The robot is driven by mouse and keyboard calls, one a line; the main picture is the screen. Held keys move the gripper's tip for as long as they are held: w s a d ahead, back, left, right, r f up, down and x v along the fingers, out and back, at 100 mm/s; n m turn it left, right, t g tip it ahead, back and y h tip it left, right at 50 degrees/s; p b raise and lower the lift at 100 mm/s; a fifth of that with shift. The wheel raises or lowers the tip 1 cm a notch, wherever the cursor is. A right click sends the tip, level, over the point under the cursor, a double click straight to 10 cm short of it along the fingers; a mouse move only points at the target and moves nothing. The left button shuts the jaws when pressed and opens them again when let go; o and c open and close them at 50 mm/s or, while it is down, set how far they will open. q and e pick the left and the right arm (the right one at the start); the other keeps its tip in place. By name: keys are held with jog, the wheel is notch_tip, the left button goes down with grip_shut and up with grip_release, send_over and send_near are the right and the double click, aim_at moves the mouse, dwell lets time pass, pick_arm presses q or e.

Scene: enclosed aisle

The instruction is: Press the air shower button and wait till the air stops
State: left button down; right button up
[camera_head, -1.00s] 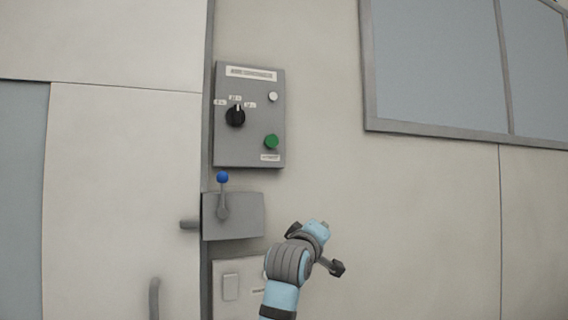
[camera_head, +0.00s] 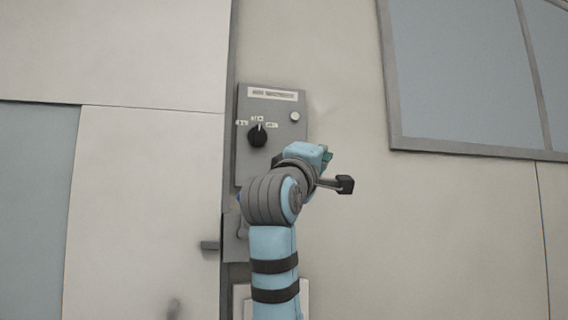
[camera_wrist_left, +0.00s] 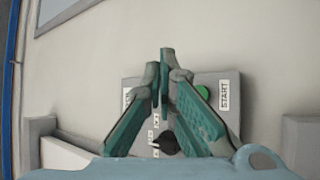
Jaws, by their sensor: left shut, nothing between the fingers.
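The grey control panel (camera_head: 245,160) is on the wall, with a black selector knob (camera_head: 257,136) and a small white lamp or button (camera_head: 295,117). Its lower right part, where the green button sits, is hidden behind my arm in the head view. The left wrist view shows the green button (camera_wrist_left: 203,92) beside a START label (camera_wrist_left: 226,95). My left gripper (camera_head: 328,155) is in front of the panel's lower right edge. In the wrist view its fingers (camera_wrist_left: 167,52) are closed together and empty, with the green button just right of them. I cannot tell whether they touch the panel.
A pale door (camera_head: 150,200) is at left. A grey-framed window (camera_head: 455,75) is at upper right. The wall (camera_head: 440,230) right of my arm is bare.

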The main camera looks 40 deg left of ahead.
pick_arm(q)
jog(key=w+a+p, duration=0.5)
jog(key=a, duration=0.2)
jog(key=shift+a, duration=0.35)
dwell(1.2)
jog(key=shift+w+a+p, duration=0.1)
jog(key=shift+a+p, duration=0.2)
jog(key=shift+a, duration=0.05)
jog(key=shift+w+a+p, duration=0.3)
jog(key=shift+a+p, duration=0.1)
jog(key=shift+p, duration=0.1)
dwell(0.6)
jog(key=shift+s+d, duration=0.1)
jog(key=shift+s+d+b, duration=0.45)
jog(key=shift+d+b, duration=0.2)
jog(key=shift+b, duration=0.1)
